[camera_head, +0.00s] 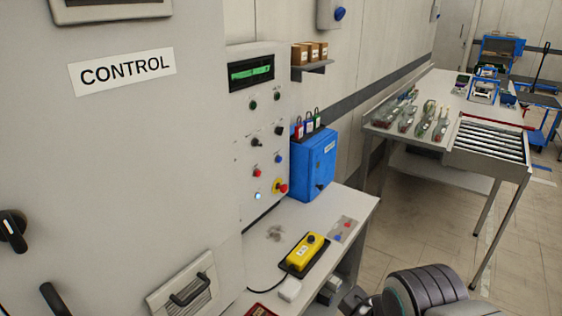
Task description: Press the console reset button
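The console panel (247,142) stands upright in the middle left, beside the large grey control cabinet (130,145). On its face are a green-lit display (251,73), several dark knobs or buttons, a blue button (278,158), a red button (257,173) and a red emergency stop on yellow (280,187). A lit pale-blue button (258,197) sits at the lower left. The labels are too small to read, so I cannot tell which is the reset button. My arm shows at the bottom right, below and right of the panel, apart from it. My gripper's fingers cannot be made out.
A bench (361,205) below the panel holds a yellow pendant (305,252) on a black mat. A blue lockout box (315,160) with padlocks is right of the panel. A roller conveyor (487,143) and a table (440,88) stand at right. Floor between is clear.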

